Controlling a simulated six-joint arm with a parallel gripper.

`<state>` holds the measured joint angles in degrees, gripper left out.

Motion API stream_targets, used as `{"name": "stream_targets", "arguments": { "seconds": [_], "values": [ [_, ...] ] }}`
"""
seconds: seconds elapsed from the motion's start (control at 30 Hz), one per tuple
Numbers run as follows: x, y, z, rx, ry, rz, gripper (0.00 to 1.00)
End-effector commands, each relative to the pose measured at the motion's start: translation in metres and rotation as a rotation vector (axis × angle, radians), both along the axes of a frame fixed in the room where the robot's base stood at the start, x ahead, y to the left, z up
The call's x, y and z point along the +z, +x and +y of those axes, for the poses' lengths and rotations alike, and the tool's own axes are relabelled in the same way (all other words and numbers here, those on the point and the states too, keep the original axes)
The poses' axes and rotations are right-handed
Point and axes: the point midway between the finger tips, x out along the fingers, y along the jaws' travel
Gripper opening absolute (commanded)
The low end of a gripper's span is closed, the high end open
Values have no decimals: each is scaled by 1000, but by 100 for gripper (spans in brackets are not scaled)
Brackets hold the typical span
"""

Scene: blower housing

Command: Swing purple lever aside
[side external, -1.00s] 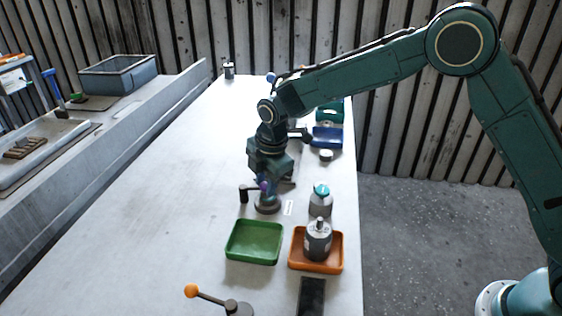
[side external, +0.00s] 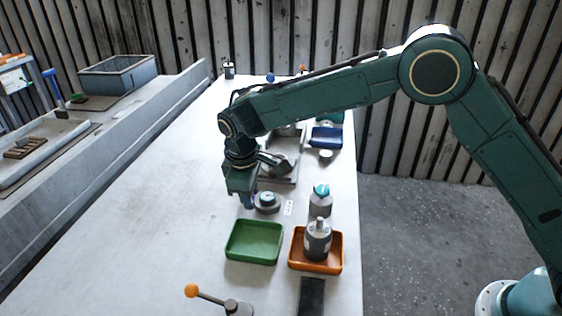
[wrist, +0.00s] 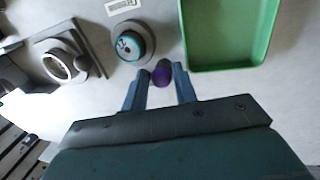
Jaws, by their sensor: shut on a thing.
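The purple lever's knob (wrist: 161,74) shows in the wrist view between my fingers. My gripper (wrist: 159,76) is shut on it, with one finger on each side. The lever's round grey base with a teal-ringed hub (wrist: 130,43) lies just beside the knob; the lever arm between them is mostly hidden. In the side view my gripper (side external: 246,202) is low over the table, just left of the same base (side external: 267,203), and the knob is largely hidden by the fingers.
A green tray (side external: 229,245) stands close in front of my gripper, and an orange tray (side external: 293,264) holding a grey bottle is right of it. A teal-capped bottle (side external: 320,204) stands right of the base. A grey fixture (side external: 281,168) is behind. The table's left side is clear.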

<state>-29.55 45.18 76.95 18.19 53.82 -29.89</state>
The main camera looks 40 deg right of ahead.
Motion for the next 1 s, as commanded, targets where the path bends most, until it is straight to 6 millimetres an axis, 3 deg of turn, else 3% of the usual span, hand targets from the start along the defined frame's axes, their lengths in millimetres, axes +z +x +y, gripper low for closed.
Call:
{"name": "stream_targets", "arguments": {
  "seconds": [0.1,0.53,1.0],
  "values": [
    [1,4,11,-95,7,-12,5],
    [0,15,27,-459,6,-12,5],
    [2,20,30,-590,6,-13,4]
  ]
}}
